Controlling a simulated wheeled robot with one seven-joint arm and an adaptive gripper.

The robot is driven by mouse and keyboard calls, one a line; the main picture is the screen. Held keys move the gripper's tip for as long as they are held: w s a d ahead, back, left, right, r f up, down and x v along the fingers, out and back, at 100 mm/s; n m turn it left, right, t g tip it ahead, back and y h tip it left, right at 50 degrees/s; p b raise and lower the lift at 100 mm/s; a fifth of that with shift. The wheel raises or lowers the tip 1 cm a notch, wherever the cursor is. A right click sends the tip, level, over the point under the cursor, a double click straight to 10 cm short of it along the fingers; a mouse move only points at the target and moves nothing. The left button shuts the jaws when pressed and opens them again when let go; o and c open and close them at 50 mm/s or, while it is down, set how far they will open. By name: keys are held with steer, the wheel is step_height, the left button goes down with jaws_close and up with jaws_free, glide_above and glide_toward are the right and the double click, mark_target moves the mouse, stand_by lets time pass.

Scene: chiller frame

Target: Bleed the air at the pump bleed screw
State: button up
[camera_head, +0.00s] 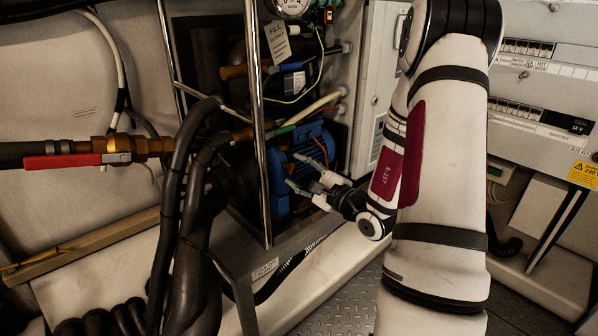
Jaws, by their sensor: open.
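A blue motor, which looks like the pump's (278,207), sits low inside the metal frame near the picture's centre. My gripper (295,171) is in front of the motor's right part, its two fingers apart and pointing left. Nothing shows between the fingers. I cannot tell from this view whether a fingertip touches the motor. I cannot make out the bleed screw; it may be too small, or hidden by the frame, the hoses or my gripper.
A frame post (256,130) stands left of my gripper. Thick black hoses (176,200) run down in front of the frame. A brass valve with a red lever (62,161) is at left. A paper tag (277,42) hangs above. Electrical panels (545,90) line the right.

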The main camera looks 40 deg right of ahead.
steer(key=s, duration=0.6)
steer(key=shift+s+d, duration=0.15)
steer(key=shift+s, duration=0.25)
stand_by(7.0)
